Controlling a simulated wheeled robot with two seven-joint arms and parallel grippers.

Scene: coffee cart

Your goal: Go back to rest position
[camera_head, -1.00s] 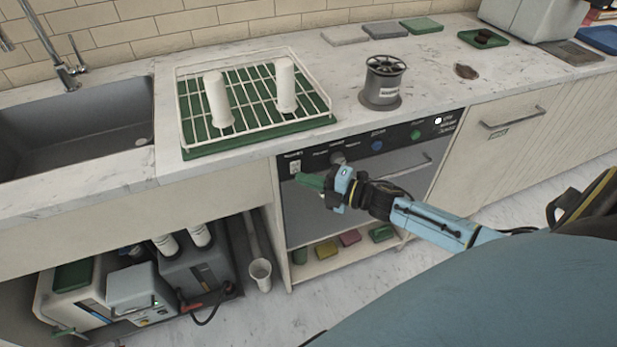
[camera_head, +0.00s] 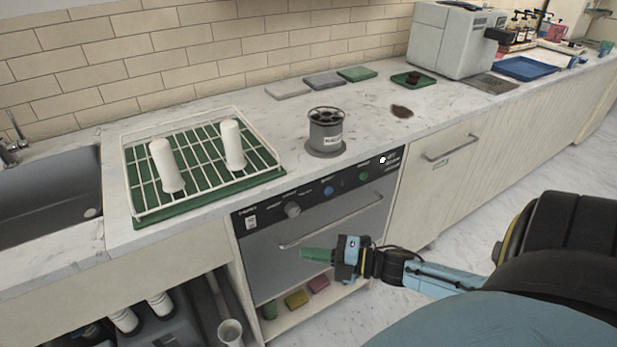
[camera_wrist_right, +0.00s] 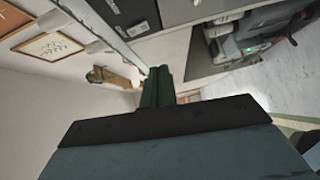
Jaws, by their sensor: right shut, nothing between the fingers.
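My right gripper (camera_head: 318,255) is in front of the under-counter oven-like machine (camera_head: 300,231), below the counter edge, with its green fingers pointing left. The fingers are together and hold nothing. In the right wrist view the same fingers (camera_wrist_right: 157,88) show closed side by side, with nothing between them. The right arm reaches in from the lower right. My left gripper is not in view.
On the counter stand a wire rack (camera_head: 208,203) with two white cylinders and a grey canister (camera_head: 326,133). A grey machine (camera_head: 455,40) and a blue tray (camera_head: 526,68) are farther right. A sink (camera_head: 45,212) is at the left. Floor shows at right.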

